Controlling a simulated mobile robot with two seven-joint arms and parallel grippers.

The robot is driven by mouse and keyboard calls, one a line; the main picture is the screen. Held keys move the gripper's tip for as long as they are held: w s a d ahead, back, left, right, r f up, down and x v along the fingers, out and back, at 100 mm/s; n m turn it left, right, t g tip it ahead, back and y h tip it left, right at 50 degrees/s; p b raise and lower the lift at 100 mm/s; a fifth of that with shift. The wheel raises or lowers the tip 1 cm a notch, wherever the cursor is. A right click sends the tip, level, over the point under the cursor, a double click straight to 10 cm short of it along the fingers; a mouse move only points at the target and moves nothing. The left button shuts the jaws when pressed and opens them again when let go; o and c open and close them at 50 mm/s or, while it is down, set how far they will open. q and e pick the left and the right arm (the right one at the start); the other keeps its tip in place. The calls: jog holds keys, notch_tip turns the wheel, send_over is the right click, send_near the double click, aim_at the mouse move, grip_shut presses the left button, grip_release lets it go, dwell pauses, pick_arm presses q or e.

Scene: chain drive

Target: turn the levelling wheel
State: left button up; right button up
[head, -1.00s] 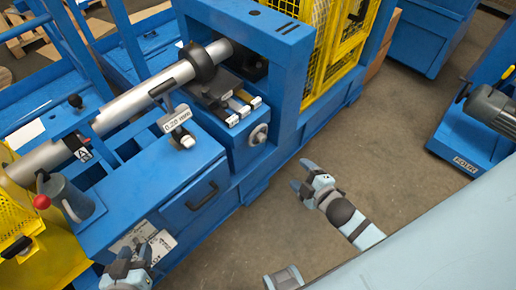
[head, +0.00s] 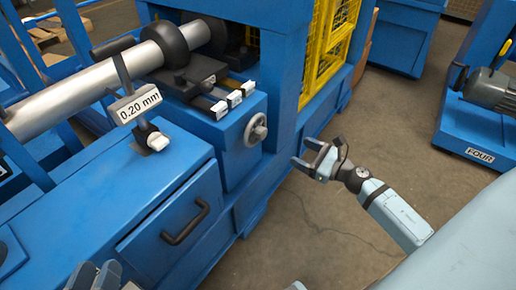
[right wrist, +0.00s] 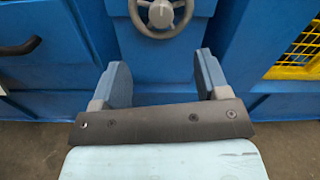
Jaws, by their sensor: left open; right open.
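The levelling wheel (head: 256,130) is a small grey handwheel on the front of the blue block below the steel shaft. In the right wrist view the wheel (right wrist: 161,14) shows at the top, cut off by the frame edge, with spokes and a hub. My right gripper (head: 314,161) is open and empty, in front of the machine, to the right of and below the wheel. In the right wrist view its two fingers (right wrist: 160,80) stand apart, with the wheel beyond them. My left gripper (head: 95,275) is at the bottom left edge, partly cut off.
A sign reading 0.20 mm (head: 139,104) stands on the blue cabinet beside a small white knob (head: 158,141). A drawer handle (head: 186,222) sticks out of the cabinet front.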

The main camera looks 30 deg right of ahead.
aim_at(265, 135)
jog(key=shift+n, duration=0.4)
jog(key=x, duration=1.4)
jog(key=shift+d+f, duration=0.15)
jog(key=shift+f, duration=0.1)
jog(key=shift+c, duration=0.3)
jog(key=c, duration=0.9)
